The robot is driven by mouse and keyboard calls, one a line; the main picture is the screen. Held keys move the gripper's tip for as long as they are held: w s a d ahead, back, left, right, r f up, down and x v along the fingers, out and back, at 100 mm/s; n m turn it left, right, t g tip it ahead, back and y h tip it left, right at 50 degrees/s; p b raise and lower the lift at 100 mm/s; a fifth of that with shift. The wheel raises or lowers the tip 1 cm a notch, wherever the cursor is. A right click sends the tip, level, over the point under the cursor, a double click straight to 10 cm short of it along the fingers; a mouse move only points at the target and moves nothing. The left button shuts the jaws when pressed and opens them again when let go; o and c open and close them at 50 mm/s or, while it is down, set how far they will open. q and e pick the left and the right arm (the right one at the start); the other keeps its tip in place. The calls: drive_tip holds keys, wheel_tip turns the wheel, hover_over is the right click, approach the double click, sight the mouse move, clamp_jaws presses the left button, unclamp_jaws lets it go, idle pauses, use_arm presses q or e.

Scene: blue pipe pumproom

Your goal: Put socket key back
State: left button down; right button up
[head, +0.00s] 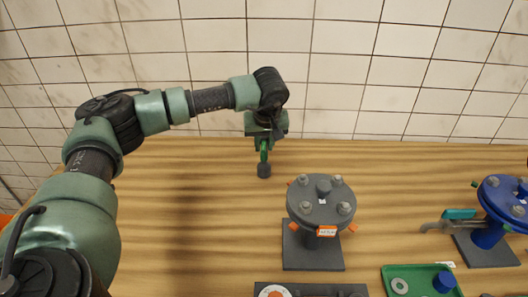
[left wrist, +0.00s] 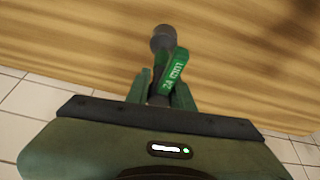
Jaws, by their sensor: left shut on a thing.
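The socket key has a green marked handle (left wrist: 174,70) and a dark round socket end (head: 264,170). My left gripper (head: 264,143) is shut on it and holds it with the socket end pointing down, over the back part of the wooden table. In the left wrist view the fingers (left wrist: 158,88) sit on both sides of the key, and the socket end (left wrist: 163,40) points away from the gripper. Whether the socket touches the table I cannot tell. My right gripper is not in view.
A grey bolted flange on a stand (head: 322,204) is right of the key. A blue flanged pipe (head: 488,232) with a teal-handled tool beside it stands far right. A green tray (head: 388,271) and a dark tray (head: 268,287) lie in front. The table (head: 200,220) is clear at left.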

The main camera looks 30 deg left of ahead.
sight(264, 162)
use_arm(q)
wheel_tip(264, 162, down, 3)
drive_tip(key=shift+r, duration=0.15)
drive_tip(key=shift+w+f, duration=0.1)
drive_tip(key=shift+f, duration=0.3)
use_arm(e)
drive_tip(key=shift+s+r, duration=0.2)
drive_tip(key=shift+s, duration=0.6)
use_arm(q)
drive_tip(key=shift+f, duration=0.1)
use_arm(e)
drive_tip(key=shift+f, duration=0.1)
use_arm(q)
drive_tip(key=c, duration=1.2)
unclamp_jaws()
drive_tip(key=shift+c, duration=0.2)
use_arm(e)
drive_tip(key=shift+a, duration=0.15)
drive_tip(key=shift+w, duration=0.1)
